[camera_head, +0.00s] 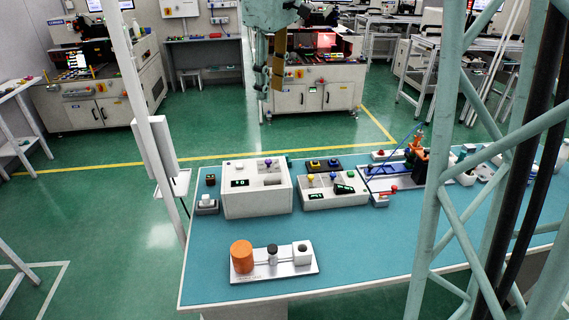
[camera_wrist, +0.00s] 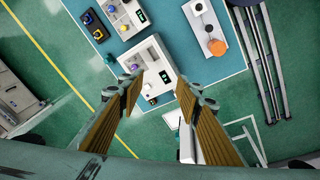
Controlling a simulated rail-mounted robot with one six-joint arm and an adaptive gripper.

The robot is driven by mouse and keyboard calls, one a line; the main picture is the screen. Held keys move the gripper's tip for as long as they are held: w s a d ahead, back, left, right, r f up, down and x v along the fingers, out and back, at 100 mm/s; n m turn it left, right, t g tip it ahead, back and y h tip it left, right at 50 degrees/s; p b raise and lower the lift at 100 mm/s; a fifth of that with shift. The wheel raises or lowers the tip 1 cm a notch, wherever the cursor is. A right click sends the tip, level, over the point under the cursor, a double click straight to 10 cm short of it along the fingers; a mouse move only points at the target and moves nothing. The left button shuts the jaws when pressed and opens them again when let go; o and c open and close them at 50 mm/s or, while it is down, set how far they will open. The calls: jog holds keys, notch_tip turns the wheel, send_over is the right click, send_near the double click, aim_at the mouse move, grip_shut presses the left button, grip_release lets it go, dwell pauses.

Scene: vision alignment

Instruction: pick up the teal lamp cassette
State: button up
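I cannot pick out the teal lamp cassette for certain. A small dark teal piece (camera_head: 290,160) shows partly behind the white box (camera_head: 238,202) in the head view; the wrist view has a small dark piece (camera_wrist: 109,59) beside that box. The white box has a display, a purple knob and open recesses on top; in the wrist view it (camera_wrist: 157,55) lies beyond my fingertips. My gripper (camera_head: 269,93) hangs high above and beyond the table in the head view. In the wrist view my gripper (camera_wrist: 160,88) has its fingers wide apart with nothing between them.
A second white box (camera_head: 333,201) with coloured knobs stands right of the first. A dark tray (camera_head: 320,166) lies behind it. A plate (camera_head: 300,266) with an orange cylinder (camera_head: 241,256) is at the front. The blue-green table (camera_head: 380,250) is bare at front right.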

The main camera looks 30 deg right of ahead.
jog(key=w+d+f+n, duration=0.1)
jog(key=w+d+f, duration=0.1)
jog(key=w, duration=0.3)
jog(key=w+d+f+n, duration=0.1)
jog(key=w+d+f, duration=0.15)
jog(key=w, duration=0.35)
jog(key=n+g+p, duration=0.1)
jog(key=n+g, duration=0.1)
jog(key=n, duration=0.4)
send_over(285, 155)
notch_tip(285, 155, down, 30)
jog(key=shift+a+r, duration=0.1)
jog(key=shift+a, duration=0.05)
jog(key=shift+f+b, duration=0.3)
jog(key=shift+f, duration=4)
